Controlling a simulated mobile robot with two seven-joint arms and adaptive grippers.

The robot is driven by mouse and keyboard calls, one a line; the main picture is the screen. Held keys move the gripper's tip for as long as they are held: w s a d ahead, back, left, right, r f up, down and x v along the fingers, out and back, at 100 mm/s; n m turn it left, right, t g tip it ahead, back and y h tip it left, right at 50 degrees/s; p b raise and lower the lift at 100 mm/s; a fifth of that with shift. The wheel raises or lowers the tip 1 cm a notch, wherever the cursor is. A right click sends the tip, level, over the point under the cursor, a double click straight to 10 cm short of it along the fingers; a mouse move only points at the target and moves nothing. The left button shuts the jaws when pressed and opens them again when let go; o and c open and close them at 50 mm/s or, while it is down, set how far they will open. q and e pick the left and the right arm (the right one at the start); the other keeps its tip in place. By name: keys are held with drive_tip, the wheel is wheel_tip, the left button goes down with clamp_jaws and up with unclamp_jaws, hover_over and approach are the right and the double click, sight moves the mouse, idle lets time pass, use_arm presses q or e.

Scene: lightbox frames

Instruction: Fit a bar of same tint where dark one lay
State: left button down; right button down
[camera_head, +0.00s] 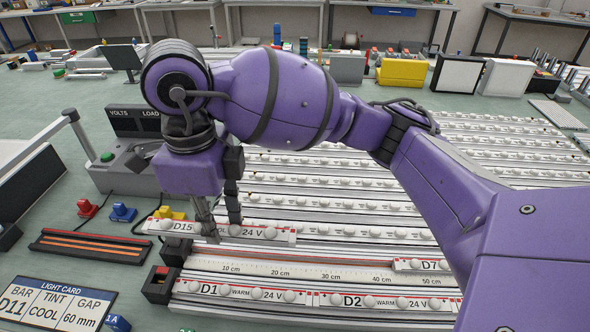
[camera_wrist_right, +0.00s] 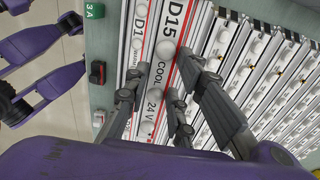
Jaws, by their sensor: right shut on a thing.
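My right gripper (camera_head: 222,222) is shut on a white bar with a red edge, marked D15 and 24 V (camera_head: 272,234). In the right wrist view the bar (camera_wrist_right: 160,75) also reads COOL, between the fingers (camera_wrist_right: 155,105). It appears held above the frame, just behind the ruler strip (camera_head: 310,271); its exact height is hard to tell. The front row holds bar D1 (camera_head: 242,292), marked WARM, and bar D2 (camera_head: 385,302), also WARM. Bar D7 (camera_head: 420,264) sits at the ruler's right end, partly hidden by my arm. The light card (camera_head: 55,303) reads bar D11, tint COOL, gap 60 mm.
Many rows of lit bars (camera_head: 320,190) fill the frame behind. A meter box marked VOLTS and LOAD (camera_head: 130,150), red (camera_head: 87,208) and blue (camera_head: 123,213) pieces, and a dark tray with orange strips (camera_head: 90,246) stand left. A red-topped switch block (camera_head: 160,284) sits at the front-left corner.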

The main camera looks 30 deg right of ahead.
drive_tip(key=s+d+f, duration=0.1)
drive_tip(key=d+f, duration=0.1)
drive_tip(key=d, duration=0.1)
drive_tip(key=s+d+f, duration=0.1)
drive_tip(key=d+f, duration=0.2)
drive_tip(key=d, duration=0.1)
drive_tip(key=s+d+f+p, duration=0.1)
drive_tip(key=s+d+f, duration=0.1)
drive_tip(key=d+f, duration=0.1)
drive_tip(key=shift+d, duration=0.45)
drive_tip(key=shift+s+d+f, duration=0.25)
drive_tip(key=shift+d+f, duration=0.3)
drive_tip(key=shift+f, duration=0.25)
wheel_tip(320, 180, down, 2)
drive_tip(key=shift+a+f, duration=0.1)
drive_tip(key=shift+f, duration=0.3)
drive_tip(key=shift+w, duration=0.1)
